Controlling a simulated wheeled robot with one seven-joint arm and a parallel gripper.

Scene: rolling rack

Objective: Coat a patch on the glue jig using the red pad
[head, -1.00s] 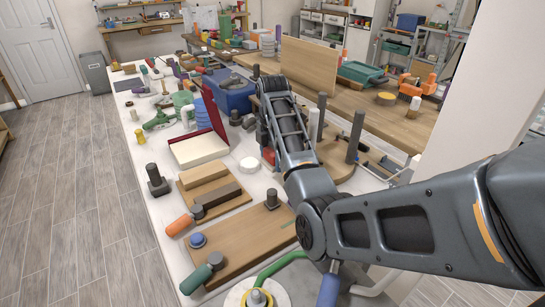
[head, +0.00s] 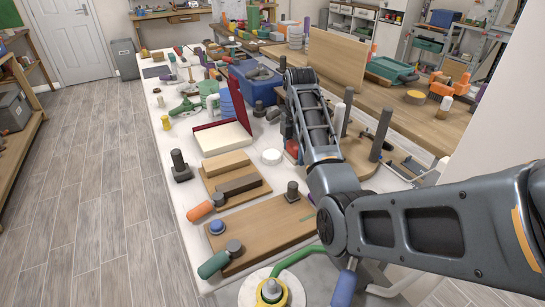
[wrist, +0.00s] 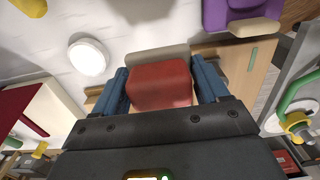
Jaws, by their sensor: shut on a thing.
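In the wrist view my gripper (wrist: 162,88) is shut on a red pad (wrist: 158,84), a block between its two blue fingers. A grey-beige strip and pale wood show behind the pad. I cannot tell whether the pad touches anything below. In the head view the arm mostly hides the gripper, and a bit of red shows beside it. What looks like the glue jig is a wooden board (head: 270,228) at the front of the bench. It has a green strip (head: 309,218) near its right edge and clamps with orange and green handles along its left.
A red-lidded case with a cream surface (head: 222,138) stands open behind the board. A white disc (head: 271,157), a blue bin (head: 258,84) and dark upright posts (head: 380,136) crowd the bench.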

